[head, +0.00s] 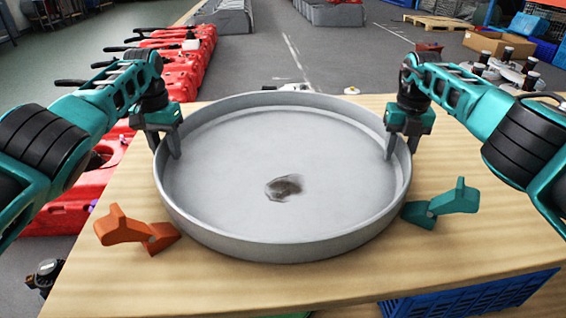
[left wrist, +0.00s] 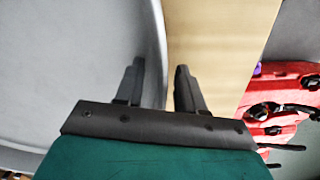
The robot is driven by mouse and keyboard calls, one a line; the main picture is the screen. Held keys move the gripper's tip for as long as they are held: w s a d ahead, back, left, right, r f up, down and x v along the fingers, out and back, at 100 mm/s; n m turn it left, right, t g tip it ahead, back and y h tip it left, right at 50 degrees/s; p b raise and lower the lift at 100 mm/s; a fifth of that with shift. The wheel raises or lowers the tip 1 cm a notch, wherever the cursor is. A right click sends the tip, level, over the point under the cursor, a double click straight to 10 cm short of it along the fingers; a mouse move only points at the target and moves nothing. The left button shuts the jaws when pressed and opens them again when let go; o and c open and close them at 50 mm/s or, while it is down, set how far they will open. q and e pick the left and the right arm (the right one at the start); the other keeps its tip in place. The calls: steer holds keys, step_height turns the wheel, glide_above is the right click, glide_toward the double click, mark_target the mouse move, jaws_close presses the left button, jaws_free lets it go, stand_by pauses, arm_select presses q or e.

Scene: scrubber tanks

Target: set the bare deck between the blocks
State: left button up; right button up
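The bare deck (head: 330,160), a round grey pan with a raised rim and a dark smudge near its middle, sits on the wooden table. An orange block (head: 128,232) stands off its front left and a teal block (head: 440,204) off its front right. My left gripper (head: 164,147) is at the left rim. In the left wrist view the deck (left wrist: 70,70) shows its rim between the parted fingers (left wrist: 158,78), with a gap visible. My right gripper (head: 401,148) is at the right rim, one finger inside; its outer finger is partly hidden.
The wooden table (head: 110,275) is bare in front of the deck. A blue crate (head: 470,297) is below its front right edge. Red tanks (head: 185,65) line the floor at left. Grey tanks (head: 335,14) and a cardboard box (head: 498,44) stand farther back.

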arm_select(q)
steer(key=shift+r, duration=0.1)
step_height(320, 180, up, 7)
steer(key=shift+f, duration=0.1)
steer(key=shift+r, duration=0.2)
arm_select(e)
steer(key=shift+r, duration=0.1)
step_height(320, 180, up, 11)
steer(key=shift+r, duration=0.2)
steer(key=shift+s+r, duration=0.1)
steer(key=shift+r, duration=0.1)
arm_select(q)
steer(key=shift+s, duration=0.1)
stand_by(0.4)
